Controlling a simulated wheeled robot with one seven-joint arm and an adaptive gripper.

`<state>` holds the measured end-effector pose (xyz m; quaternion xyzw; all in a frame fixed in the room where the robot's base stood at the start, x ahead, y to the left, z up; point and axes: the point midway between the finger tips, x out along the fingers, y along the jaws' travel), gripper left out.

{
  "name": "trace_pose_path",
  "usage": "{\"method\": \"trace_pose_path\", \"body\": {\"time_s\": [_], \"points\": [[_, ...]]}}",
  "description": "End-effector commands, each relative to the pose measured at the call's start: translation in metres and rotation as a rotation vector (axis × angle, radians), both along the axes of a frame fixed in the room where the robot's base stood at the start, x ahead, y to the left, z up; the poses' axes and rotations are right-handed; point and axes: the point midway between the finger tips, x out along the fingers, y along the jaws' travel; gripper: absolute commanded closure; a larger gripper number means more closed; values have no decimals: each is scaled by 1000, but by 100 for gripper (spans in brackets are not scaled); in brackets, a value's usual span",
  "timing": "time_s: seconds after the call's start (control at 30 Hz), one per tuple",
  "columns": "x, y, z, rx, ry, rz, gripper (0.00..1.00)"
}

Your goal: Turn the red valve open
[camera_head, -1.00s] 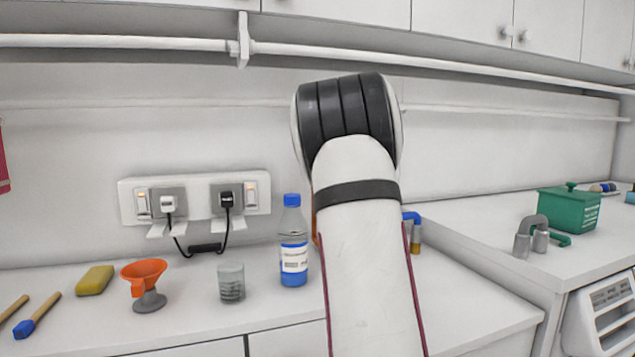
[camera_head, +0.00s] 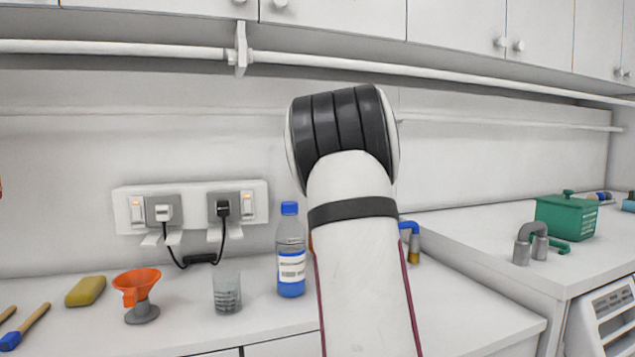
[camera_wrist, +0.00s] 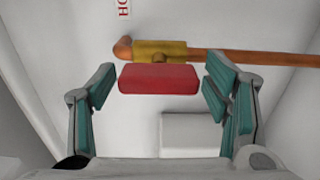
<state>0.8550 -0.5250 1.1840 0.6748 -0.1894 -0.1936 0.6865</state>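The red valve handle (camera_wrist: 158,79) shows in the wrist view as a red block in front of a yellow brass valve body (camera_wrist: 150,50). A copper pipe (camera_wrist: 260,57) runs from the valve body to the right. My gripper (camera_wrist: 158,88) is open, with one teal-padded finger on each side of the handle. Gaps show between the handle and both fingers, the right one narrow; I cannot tell how deep the handle sits between them. In the head view my own arm hides the valve and gripper.
On the counter (camera_head: 450,310) stand a blue-capped bottle (camera_head: 290,255), a glass beaker (camera_head: 227,292) and an orange funnel (camera_head: 137,290). A blue-ended pipe piece (camera_head: 410,240) shows just right of my arm. A white pipe (camera_head: 430,75) runs along the wall above. A green box (camera_head: 567,216) stands at the right.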

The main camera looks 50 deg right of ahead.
Motion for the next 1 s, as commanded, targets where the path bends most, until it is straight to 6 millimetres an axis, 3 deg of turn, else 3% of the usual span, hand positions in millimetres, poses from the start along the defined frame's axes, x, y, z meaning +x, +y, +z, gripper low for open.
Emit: {"method": "trace_pose_path", "body": {"time_s": [0.43, 0.8, 1.0], "points": [[-10, 5, 1, 2, -2, -2, 27], [-71, 43, 1, 1, -3, -2, 27], [-95, 57, 1, 1, -2, -1, 27]]}}
